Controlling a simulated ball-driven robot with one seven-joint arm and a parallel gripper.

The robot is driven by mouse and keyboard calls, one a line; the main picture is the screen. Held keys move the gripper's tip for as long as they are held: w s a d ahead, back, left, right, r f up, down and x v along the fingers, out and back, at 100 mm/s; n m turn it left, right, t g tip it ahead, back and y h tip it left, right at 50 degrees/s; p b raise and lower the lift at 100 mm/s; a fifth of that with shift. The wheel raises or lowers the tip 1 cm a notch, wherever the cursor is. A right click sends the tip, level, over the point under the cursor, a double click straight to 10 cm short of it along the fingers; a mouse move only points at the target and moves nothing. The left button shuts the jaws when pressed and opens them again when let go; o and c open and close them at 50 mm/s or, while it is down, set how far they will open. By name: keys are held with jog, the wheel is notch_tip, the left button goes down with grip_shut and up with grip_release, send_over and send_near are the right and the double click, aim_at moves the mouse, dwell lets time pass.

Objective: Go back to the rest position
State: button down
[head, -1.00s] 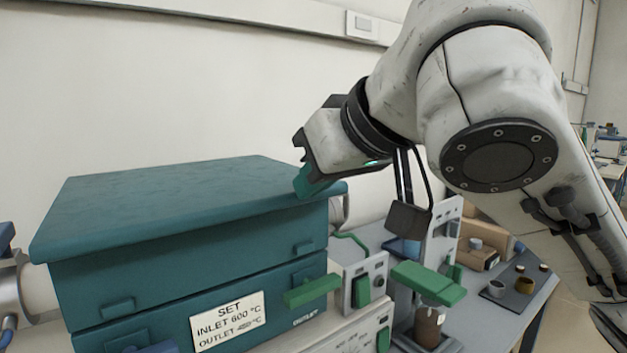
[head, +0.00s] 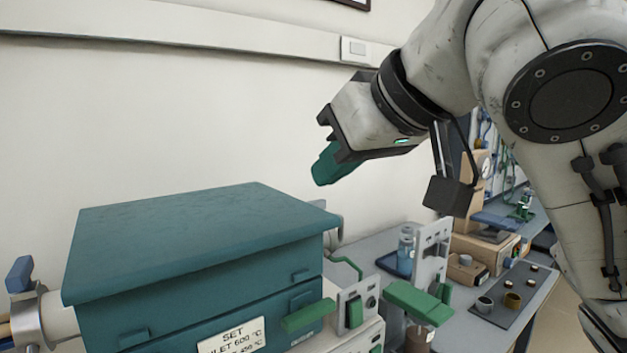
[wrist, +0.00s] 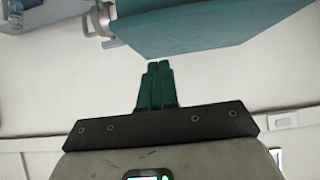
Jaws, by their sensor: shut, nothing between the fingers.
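My gripper (head: 330,166) is raised in the head view, above and just right of the teal furnace's far right corner, clear of it. In the wrist view its two teal fingers (wrist: 158,84) lie side by side, shut with nothing between them. The teal muffle furnace (head: 190,235) stands at the lower left of the head view, its lid down. A label reading SET, with INLET and OUTLET temperatures, is on its front, partly cut off by the frame. The furnace also shows at the top of the wrist view (wrist: 215,27).
A dark tray (head: 515,312) holds small crucibles on the bench. The wall is behind. The air around my gripper is free.

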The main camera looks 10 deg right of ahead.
jog(key=v, duration=0.4)
jog(key=w+d+f+m+y+p, duration=0.25)
jog(key=w+f+p, duration=0.3)
jog(key=f, duration=0.55)
jog(key=s+d+f+m+g+h+p, duration=0.1)
jog(key=s+d+f, duration=0.1)
jog(key=f, duration=0.7)
jog(key=s+d+f+m+g+h+p, duration=0.1)
jog(key=s+f+m+p, duration=0.1)
jog(key=f, duration=0.8)
jog(key=s+d+f+g+h+p, duration=0.2)
jog(key=s+d+f+g, duration=0.1)
jog(key=s+f, duration=0.95)
jog(key=s+d+f+g+h+p, duration=0.1)
jog(key=s+d+f+g, duration=0.1)
jog(key=s, duration=0.6)
jog(key=s+d+f+g+h, duration=0.1)
jog(key=s+d+f+h, duration=0.1)
jog(key=s+f, duration=0.4)
jog(key=shift+s+d+g+p, duration=0.4)
jog(key=shift+s+d, duration=0.45)
jog(key=shift+s, duration=0.05)
jog(key=c, duration=1.8)
grip_release()
jog(key=shift+n, duration=0.25)
